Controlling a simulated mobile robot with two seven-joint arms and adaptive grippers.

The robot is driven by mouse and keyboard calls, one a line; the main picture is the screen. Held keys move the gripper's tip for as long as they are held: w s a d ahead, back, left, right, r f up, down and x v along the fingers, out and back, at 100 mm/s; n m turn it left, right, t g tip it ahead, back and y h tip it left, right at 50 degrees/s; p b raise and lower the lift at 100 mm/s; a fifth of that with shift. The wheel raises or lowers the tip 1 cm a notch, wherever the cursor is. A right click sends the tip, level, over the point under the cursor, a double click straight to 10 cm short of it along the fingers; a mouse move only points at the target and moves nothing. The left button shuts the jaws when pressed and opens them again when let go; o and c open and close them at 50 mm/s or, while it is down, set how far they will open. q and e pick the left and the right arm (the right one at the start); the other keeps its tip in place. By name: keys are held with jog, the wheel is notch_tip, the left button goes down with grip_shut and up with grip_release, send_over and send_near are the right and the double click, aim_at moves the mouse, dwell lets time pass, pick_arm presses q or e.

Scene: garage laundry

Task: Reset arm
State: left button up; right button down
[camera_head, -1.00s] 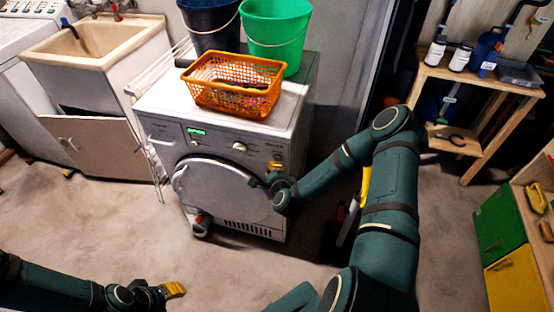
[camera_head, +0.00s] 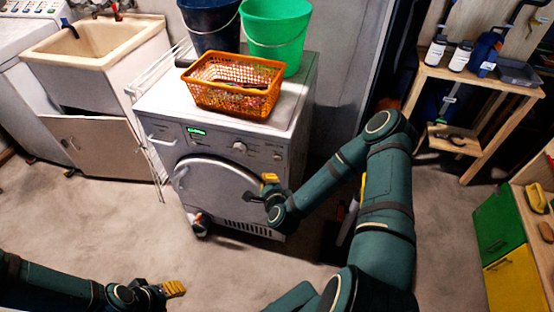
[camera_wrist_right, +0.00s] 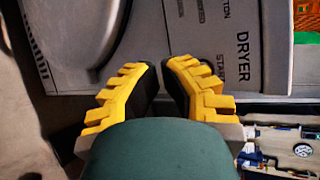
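My right arm reaches in from the lower right. Its gripper (camera_head: 262,186) hangs in front of the white dryer (camera_head: 225,143), by the right side of the round door. In the right wrist view the two yellow-toothed fingers (camera_wrist_right: 160,75) point at the dryer front, their tips close together with only a narrow empty gap. The word DRYER shows on the panel (camera_wrist_right: 242,50) beyond them. My left gripper (camera_head: 172,289) is low over the floor at the lower left. Its yellow pads show, nothing is seen in it, and its finger gap is unclear.
An orange basket (camera_head: 232,85), a green bucket (camera_head: 275,30) and a dark blue bucket (camera_head: 208,25) stand on the dryer. A sink cabinet (camera_head: 105,145) is left. A wooden shelf (camera_head: 470,75) stands back right. The floor (camera_head: 240,270) before the dryer is mostly clear.

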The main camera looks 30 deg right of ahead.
dwell(0.5)
jog(key=s+a+f+n+g+y, duration=0.1)
jog(key=s+a+n+g+y, duration=0.25)
jog(key=a+n, duration=0.4)
jog(key=s+a+f+n+g+y, duration=0.1)
jog(key=s+a+n+g+y, duration=0.1)
jog(key=a+n+y, duration=0.35)
jog(key=s+a+r+n+g+h, duration=0.1)
jog(key=s+a+n+g, duration=0.5)
jog(key=s+n, duration=0.3)
jog(key=shift+s+a+n, duration=0.4)
jog(key=shift+s+a, duration=0.05)
jog(key=shift+s, duration=0.55)
